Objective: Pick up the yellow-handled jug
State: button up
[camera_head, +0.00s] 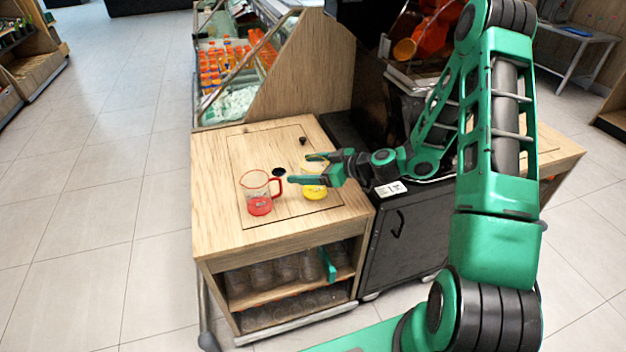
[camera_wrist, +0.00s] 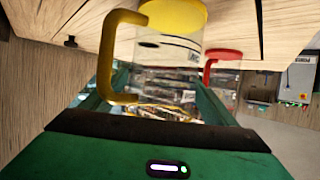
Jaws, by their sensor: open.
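The yellow-handled jug (camera_head: 315,191) stands on the wooden counter top, a clear jug with a yellow base, partly hidden behind my gripper. My gripper (camera_head: 300,168) is open, with one finger on each side of the jug's upper part. In the wrist view, where the picture is upside down, the jug (camera_wrist: 170,60) fills the space ahead between the green fingers. Its yellow handle shows at left, towards the camera. I cannot tell whether the fingers touch it.
A red-handled jug (camera_head: 259,194) stands just left of the yellow one; it also shows in the wrist view (camera_wrist: 224,75). The wooden counter (camera_head: 225,160) has a small dark hole and a dark knob. Glass jugs fill the shelves below. A dark juicer machine (camera_head: 405,235) stands at right.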

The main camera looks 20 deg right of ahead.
jog(key=shift+w+a+f, duration=0.1)
jog(key=shift+w+a, duration=0.05)
jog(key=shift+a, duration=0.05)
jog(key=c, duration=1.2)
jog(key=shift+o, duration=0.2)
